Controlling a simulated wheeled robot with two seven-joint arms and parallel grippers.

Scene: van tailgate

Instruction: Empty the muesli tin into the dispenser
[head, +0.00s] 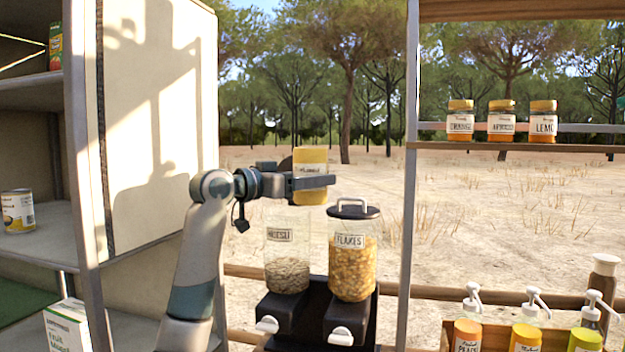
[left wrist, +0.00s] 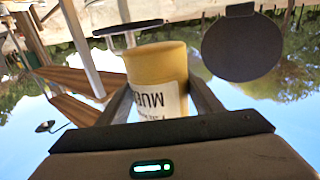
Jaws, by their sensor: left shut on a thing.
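My left gripper (head: 312,183) is shut on the yellow muesli tin (head: 311,160), which has a white label. It holds the tin above and slightly right of the muesli dispenser (head: 287,262), apart from it. In the left wrist view the tin (left wrist: 157,65) sits between the two fingers, its label partly showing. The tin's inside is hidden. The muesli dispenser is a clear canister with pale muesli in its lower part, and no lid shows on it in the head view. My right gripper is not in view.
The flakes dispenser (head: 353,270), with a dark handled lid (head: 353,208), stands close on the right. A shelf unit (head: 90,220) is at left. Jars (head: 501,122) line a rail at upper right. Pump bottles (head: 527,330) stand lower right. A dark disc (left wrist: 242,48) shows in the wrist view.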

